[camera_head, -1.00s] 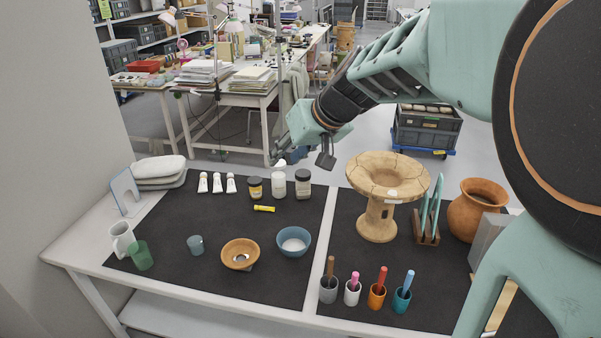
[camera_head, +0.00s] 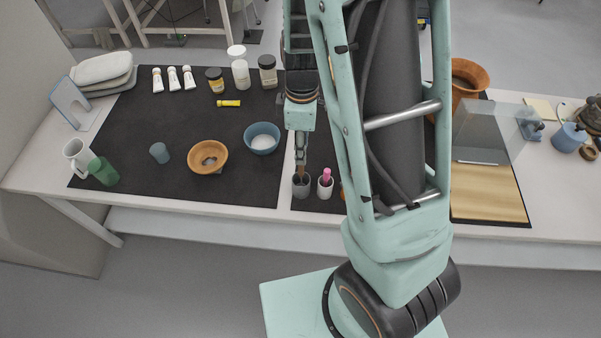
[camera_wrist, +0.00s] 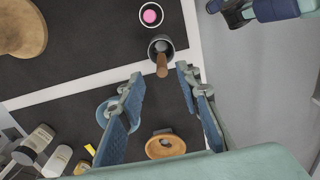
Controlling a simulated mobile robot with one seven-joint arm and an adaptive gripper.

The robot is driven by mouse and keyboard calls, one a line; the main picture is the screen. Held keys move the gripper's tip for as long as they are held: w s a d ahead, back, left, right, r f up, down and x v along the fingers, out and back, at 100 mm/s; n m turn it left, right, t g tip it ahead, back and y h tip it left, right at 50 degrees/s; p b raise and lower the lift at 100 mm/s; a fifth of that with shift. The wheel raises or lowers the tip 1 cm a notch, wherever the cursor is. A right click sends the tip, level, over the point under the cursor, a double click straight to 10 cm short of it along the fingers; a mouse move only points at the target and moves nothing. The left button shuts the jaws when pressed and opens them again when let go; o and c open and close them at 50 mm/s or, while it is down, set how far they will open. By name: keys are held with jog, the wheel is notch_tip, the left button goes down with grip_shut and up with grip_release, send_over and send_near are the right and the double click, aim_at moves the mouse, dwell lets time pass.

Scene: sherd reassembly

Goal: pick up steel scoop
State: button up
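A grey cup (camera_head: 301,190) stands near the front edge of the table, with a brown-handled tool (camera_head: 301,172) upright in it. The tool's lower end is hidden inside the cup, so I cannot tell whether it is the steel scoop. My gripper (camera_head: 301,152) is just above this cup, pointing down. In the wrist view, my gripper (camera_wrist: 161,74) is open, with a finger on each side of the line to the brown handle (camera_wrist: 162,68). The handle rises from the grey cup (camera_wrist: 159,46) towards the camera. I see no contact with the handle.
A white cup (camera_head: 325,189) with a pink-topped tool stands close to the right of the grey cup. A blue bowl (camera_head: 262,138) and a wooden bowl (camera_head: 207,157) are to the left. My arm hides much of the right mat.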

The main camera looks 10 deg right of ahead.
send_over(301, 176)
jog(key=shift+w+d+f, duration=0.1)
jog(key=shift+w+f, duration=0.1)
jog(key=shift+f, duration=1.4)
jog(key=shift+w+f, duration=0.15)
jog(key=shift+f, duration=1.4)
grip_shut()
